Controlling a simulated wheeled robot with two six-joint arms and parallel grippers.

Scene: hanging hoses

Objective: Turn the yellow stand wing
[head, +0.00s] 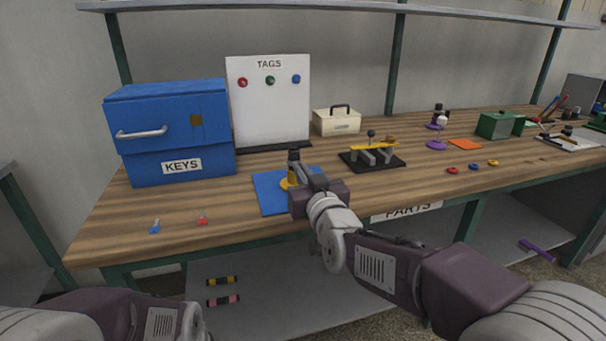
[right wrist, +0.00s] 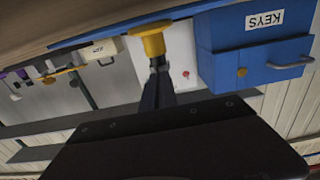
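A yellow stand (head: 289,184) stands upright on a blue mat (head: 268,193) near the front of the bench, with a dark part at its top. In the right wrist view the yellow stand (right wrist: 152,42) appears upside down at the fingertips. My right gripper (head: 300,172) reaches the stand from the front right. Its two dark fingers (right wrist: 157,72) lie close together at the stand's top and look shut on the wing there, which they largely hide. My left gripper is out of view; only part of my left arm shows at the lower left.
A blue KEYS cabinet (head: 176,132) and a white TAGS board (head: 268,100) stand behind the mat. A black rack with a yellow bar (head: 372,158) is to the right. Small blue (head: 155,227) and red (head: 202,218) pieces lie at the front left, with bare wood around them.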

